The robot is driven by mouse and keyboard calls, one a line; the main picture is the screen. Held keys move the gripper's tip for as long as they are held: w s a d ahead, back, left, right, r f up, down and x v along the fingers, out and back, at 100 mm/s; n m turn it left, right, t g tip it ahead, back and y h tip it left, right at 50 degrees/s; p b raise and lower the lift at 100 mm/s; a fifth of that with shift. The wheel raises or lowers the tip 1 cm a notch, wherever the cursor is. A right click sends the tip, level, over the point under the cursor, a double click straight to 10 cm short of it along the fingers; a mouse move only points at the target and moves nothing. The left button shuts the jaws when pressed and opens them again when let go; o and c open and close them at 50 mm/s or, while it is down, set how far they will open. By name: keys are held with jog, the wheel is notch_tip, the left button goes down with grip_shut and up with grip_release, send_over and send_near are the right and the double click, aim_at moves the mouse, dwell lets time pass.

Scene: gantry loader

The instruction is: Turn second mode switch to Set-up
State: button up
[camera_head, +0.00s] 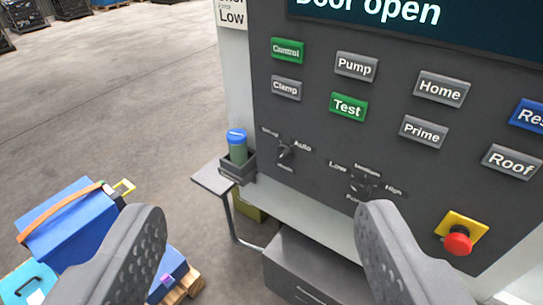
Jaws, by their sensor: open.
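A dark rotary switch (285,153) sits low on the left of the grey control panel (310,118). The small labels around it read Auto at upper right, what looks like Set-up at upper left, and a blurred word below. Its knob is small and dark, and I cannot tell for sure which label it points to. A second rotary switch (361,185) to its right has labels Low, Medium, High and a partly hidden one below. My gripper (262,212) is open and empty, its two fingers wide apart in front of and below the switches, touching neither.
Green and grey buttons fill the panel above, with Control (288,50) and Test (348,106) green. A red emergency stop (458,240) is at lower right. A bottle (237,146) stands in a holder at the panel's left edge. A blue case (68,222) is at lower left.

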jog(key=w+a+f+m+t+y, duration=0.1)
jog(key=w+a+m+t, duration=0.25)
jog(key=w+m, duration=0.55)
jog(key=w+a+m+t+y, duration=0.15)
jog(key=w+a+m, duration=0.35)
jog(key=w, duration=0.7)
jog(key=w+f+m+h, duration=0.5)
jog(key=w+f+m, duration=0.15)
jog(key=f, duration=0.25)
jog(key=m+g+h, duration=0.4)
jog(key=m+h, duration=0.2)
jog(key=m, duration=0.2)
send_near(279, 160)
jog(key=s+a+r, duration=0.1)
jog(key=a+r, duration=0.4)
jog(key=r, duration=0.2)
notch_tip(279, 160, down, 7)
jog(key=s+d+m+g+h, duration=0.1)
jog(key=d+m+g+h, duration=0.1)
jog(key=m, duration=0.1)
jog(key=x, duration=0.8)
jog(key=p+x, duration=0.1)
jog(key=x, duration=0.3)
jog(key=shift+w+r, duration=0.25)
jog(key=shift+r, duration=0.1)
